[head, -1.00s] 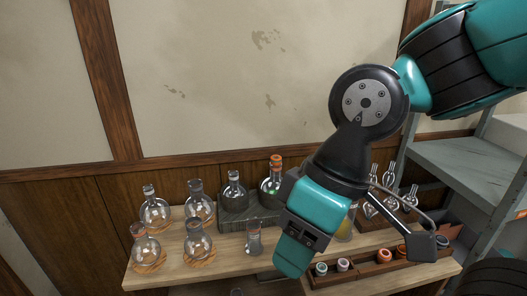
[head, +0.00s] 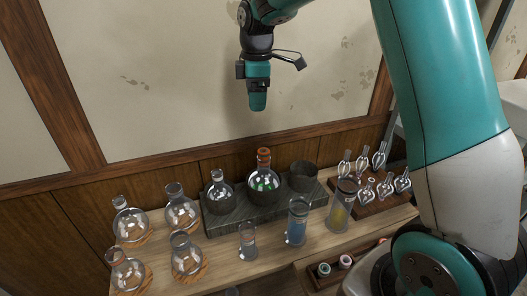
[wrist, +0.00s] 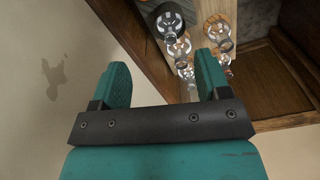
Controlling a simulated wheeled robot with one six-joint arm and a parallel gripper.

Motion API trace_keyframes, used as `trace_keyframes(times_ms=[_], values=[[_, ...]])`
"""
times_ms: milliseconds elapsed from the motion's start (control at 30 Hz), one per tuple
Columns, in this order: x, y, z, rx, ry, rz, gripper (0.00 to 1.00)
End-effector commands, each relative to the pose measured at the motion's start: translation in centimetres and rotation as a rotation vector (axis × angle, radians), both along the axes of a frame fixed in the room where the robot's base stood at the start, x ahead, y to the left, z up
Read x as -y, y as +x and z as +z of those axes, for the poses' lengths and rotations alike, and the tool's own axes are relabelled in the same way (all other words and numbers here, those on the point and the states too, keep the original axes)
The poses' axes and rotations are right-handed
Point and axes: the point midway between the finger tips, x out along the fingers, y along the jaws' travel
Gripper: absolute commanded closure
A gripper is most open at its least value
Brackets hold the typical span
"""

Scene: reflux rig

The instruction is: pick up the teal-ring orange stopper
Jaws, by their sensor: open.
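In the head view a small stopper with a teal ring (head: 324,269) sits in the brown tray at the bottom; its body colour is hard to make out. A second stopper with a reddish ring (head: 345,262) stands just right of it. My arm hides much of the tray's right part. My gripper (head: 257,104) hangs fingers down, high in front of the wall, above and well behind the tray. In the wrist view my gripper (wrist: 162,75) has its fingers apart with nothing between them. No stopper can be made out there.
A flask with green liquid and an orange top (head: 264,182) stands in the dark rack (head: 222,224). Round flasks (head: 187,258) on cork rings stand left. Cylinders (head: 297,222) stand in front of the rack. Small glass pieces (head: 366,190) stand on a brown board, right.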

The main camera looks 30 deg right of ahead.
Motion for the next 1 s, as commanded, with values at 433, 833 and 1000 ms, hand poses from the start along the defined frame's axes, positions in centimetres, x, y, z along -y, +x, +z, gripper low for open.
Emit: trace_keyframes(times_ms=[433, 833, 1000], values=[[2.5, 2.0, -6.6, -0.02, -0.021, 0.053, 0.3], [2.5, 2.0, -12.8, -0.015, -0.021, 0.053, 0.3], [2.8, 1.6, -14.1, -0.018, -0.021, 0.052, 0.3]])
